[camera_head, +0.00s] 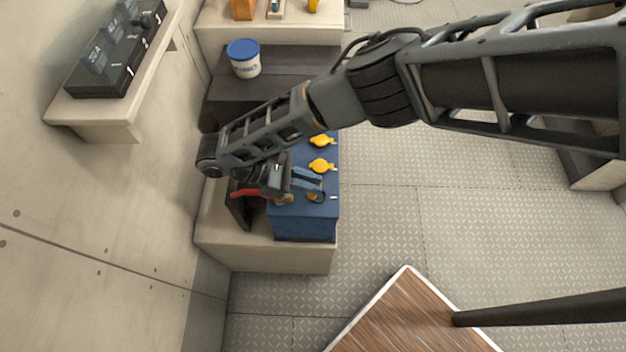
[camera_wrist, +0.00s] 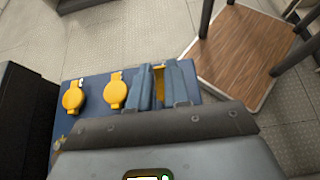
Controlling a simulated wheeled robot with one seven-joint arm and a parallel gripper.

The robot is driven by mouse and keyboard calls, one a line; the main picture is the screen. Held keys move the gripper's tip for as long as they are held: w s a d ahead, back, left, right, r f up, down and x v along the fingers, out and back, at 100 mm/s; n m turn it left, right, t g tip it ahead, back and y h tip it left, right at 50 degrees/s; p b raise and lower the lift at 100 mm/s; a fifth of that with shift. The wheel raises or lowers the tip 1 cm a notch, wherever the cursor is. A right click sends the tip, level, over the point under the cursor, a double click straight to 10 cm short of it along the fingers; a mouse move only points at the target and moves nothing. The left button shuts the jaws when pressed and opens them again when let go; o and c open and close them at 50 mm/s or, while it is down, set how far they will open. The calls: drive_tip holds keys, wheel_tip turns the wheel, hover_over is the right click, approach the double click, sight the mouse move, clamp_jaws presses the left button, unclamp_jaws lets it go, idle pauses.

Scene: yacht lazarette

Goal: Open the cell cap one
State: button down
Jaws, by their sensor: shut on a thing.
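A blue battery (camera_head: 305,226) sits on a pale ledge, with yellow cell caps along its top. The far cap (camera_head: 322,140) and the middle cap (camera_head: 321,166) lie flat; they also show in the wrist view, one at left (camera_wrist: 73,98) and one nearer my fingers (camera_wrist: 115,92). My gripper (camera_head: 313,183) is over the near end of the battery, shut on the nearest yellow cap. In the wrist view, this cap (camera_wrist: 158,78) shows edge-on as a narrow strip between my fingers. In the head view it is mostly hidden, with a dark round spot beside my fingertips.
A white tub with a blue lid (camera_head: 244,62) stands on the dark shelf behind. A black switch panel (camera_head: 115,55) is on the left wall shelf. A wooden-topped platform (camera_head: 410,315) stands at the front.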

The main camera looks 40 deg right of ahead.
drive_tip(key=shift+a+f, duration=0.25)
drive_tip(key=shift+f, duration=0.1)
idle(0.3)
drive_tip(key=c, duration=1.1)
unclamp_jaws()
drive_tip(key=shift+w, duration=0.1)
drive_tip(key=shift+r, duration=0.1)
drive_tip(key=shift+w, duration=0.1)
